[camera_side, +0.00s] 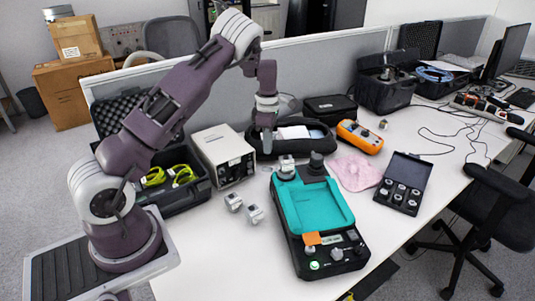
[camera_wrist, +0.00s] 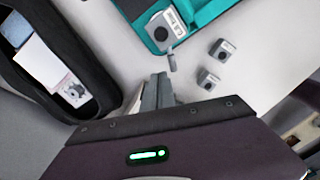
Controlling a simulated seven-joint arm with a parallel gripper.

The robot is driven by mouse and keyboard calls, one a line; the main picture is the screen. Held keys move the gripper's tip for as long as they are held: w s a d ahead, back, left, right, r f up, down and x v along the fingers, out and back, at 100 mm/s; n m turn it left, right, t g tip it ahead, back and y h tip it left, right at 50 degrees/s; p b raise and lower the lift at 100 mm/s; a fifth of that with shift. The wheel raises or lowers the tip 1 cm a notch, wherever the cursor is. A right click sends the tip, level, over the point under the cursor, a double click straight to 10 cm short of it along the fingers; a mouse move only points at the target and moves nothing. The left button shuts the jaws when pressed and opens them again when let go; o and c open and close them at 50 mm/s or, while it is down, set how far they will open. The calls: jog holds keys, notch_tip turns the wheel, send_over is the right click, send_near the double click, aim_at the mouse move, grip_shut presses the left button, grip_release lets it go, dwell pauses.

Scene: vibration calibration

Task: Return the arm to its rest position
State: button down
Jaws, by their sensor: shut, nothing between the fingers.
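My arm reaches across the white table (camera_side: 225,276). My gripper (camera_side: 267,148) points down in the side view, near the open black pouch (camera_side: 327,146) behind the calibration unit. In the wrist view my gripper (camera_wrist: 158,88) has its fingers together with nothing between them. The black calibration unit (camera_side: 331,267) with its teal tray (camera_side: 317,207) stands in front of the gripper. A grey block (camera_side: 286,166) and a dark round knob (camera_side: 316,160) sit at its far end. The grey block also shows in the wrist view (camera_wrist: 166,22).
Two small grey cubes (camera_side: 233,201) (camera_side: 255,214) lie left of the unit. A white instrument box (camera_side: 223,153) and an open case with yellow-green cables (camera_side: 190,204) stand further left. An orange meter (camera_side: 359,136), pink cloth (camera_side: 356,173) and black sensor case (camera_side: 405,182) lie to the right.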

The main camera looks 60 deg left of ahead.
jog(key=s+d+r+m+t+h, duration=0.1)
jog(key=s+d+r+m, duration=0.55)
jog(key=d+r, duration=0.35)
jog(key=s+d+r+m+t+h, duration=0.15)
jog(key=s+d+r+m, duration=0.5)
jog(key=r, duration=0.65)
jog(key=s+d+m+t+y, duration=0.1)
jog(key=s+d+m, duration=0.3)
jog(key=s+m, duration=0.3)
jog(key=s+d+m+t+y, duration=0.1)
jog(key=s+d+m+t, duration=0.1)
jog(key=s+m, duration=0.5)
jog(key=s+d, duration=0.1)
jog(key=s, duration=0.1)
jog(key=shift+s+d+r, duration=0.35)
jog(key=shift+s, duration=0.05)
jog(key=shift+y, duration=0.25)
